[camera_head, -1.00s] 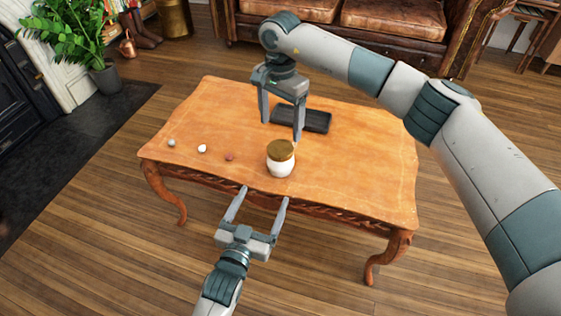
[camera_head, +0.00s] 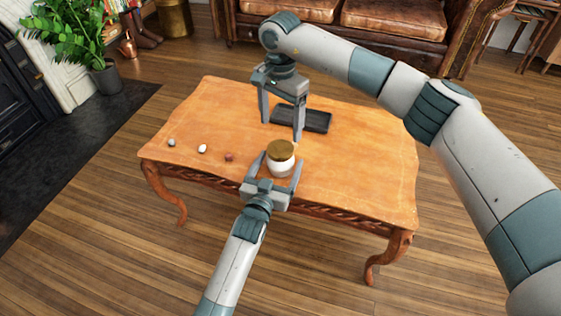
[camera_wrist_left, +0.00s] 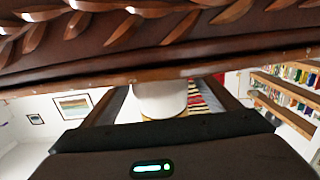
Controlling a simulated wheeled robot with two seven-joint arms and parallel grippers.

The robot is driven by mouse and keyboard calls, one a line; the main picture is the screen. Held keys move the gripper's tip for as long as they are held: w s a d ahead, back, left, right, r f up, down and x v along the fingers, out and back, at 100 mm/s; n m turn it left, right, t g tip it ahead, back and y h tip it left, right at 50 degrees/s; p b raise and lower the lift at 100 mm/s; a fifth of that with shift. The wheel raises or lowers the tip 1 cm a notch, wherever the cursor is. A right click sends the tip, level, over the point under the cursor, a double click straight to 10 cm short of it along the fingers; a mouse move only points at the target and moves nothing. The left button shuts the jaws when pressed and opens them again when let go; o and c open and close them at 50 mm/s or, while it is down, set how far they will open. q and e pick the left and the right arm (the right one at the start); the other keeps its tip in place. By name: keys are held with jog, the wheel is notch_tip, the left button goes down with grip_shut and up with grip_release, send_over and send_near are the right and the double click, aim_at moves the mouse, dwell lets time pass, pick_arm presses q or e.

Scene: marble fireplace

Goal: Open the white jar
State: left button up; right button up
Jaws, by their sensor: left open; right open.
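The white jar (camera_head: 281,168) with its brown-gold lid (camera_head: 281,151) stands upright near the front edge of the wooden table (camera_head: 370,170), lid on. My left gripper (camera_head: 280,160) is open, with one finger on each side of the jar's body. The jar also shows between the fingers in the left wrist view (camera_wrist_left: 160,98), where the picture looks upside down; gaps show beside it. My right gripper (camera_head: 281,130) is open and empty, pointing down over the table just behind the jar. Its fingers are apart from the lid.
A dark rectangular tray-like object (camera_head: 315,121) lies behind the jar, partly hidden by my right gripper. A reddish ball (camera_head: 229,157), a white ball (camera_head: 202,148) and a grey ball (camera_head: 171,142) lie left of the jar. The table's right side is clear.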

pick_arm(q)
jog(key=shift+w+d, duration=0.15)
jog(key=shift+w, duration=0.4)
jog(key=shift+c, duration=0.6)
